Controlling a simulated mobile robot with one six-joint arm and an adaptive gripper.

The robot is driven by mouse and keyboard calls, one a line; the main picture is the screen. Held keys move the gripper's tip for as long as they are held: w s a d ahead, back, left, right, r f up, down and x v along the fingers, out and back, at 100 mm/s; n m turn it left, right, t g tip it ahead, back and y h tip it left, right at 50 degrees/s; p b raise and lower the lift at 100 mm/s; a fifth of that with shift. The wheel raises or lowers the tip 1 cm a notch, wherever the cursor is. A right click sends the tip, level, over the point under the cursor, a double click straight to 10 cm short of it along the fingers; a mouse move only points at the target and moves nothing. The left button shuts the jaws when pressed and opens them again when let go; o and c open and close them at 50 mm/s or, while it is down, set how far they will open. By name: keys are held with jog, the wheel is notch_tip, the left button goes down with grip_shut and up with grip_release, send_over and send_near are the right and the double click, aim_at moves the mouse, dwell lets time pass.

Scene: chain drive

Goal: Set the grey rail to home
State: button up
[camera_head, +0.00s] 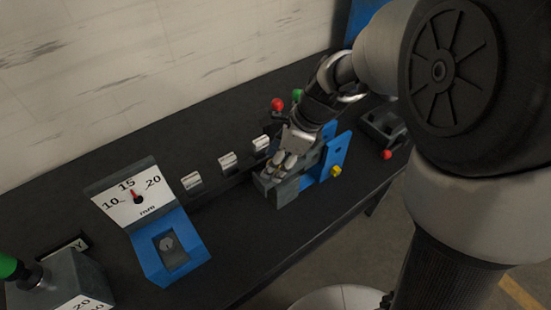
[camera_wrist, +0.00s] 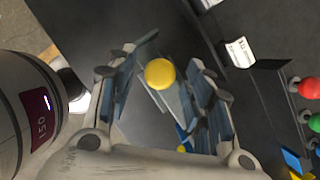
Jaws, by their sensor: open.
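A grey block-shaped part, which looks like the grey rail (camera_head: 285,193), sits beside a blue upright plate (camera_head: 338,152) near the bench's front edge. My gripper (camera_head: 284,163) is right above it and hides its top. In the wrist view my gripper (camera_wrist: 161,78) is open, its fingers on either side of a round yellow knob (camera_wrist: 159,73) and a grey strip (camera_wrist: 178,101) beneath. I cannot tell whether the fingers touch anything. Any home mark is not readable.
A blue-based dial gauge in mm (camera_head: 139,197) stands left, its red pointer near 15. Small label cards (camera_head: 191,181) line the bench. Red (camera_head: 277,104) and green (camera_head: 297,94) knobs stand behind my gripper. A yellow knob (camera_head: 336,171) sticks out at the front.

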jog(key=shift+a+f, duration=0.1)
jog(key=shift+f, duration=0.15)
jog(key=shift+c, duration=0.6)
grip_shut()
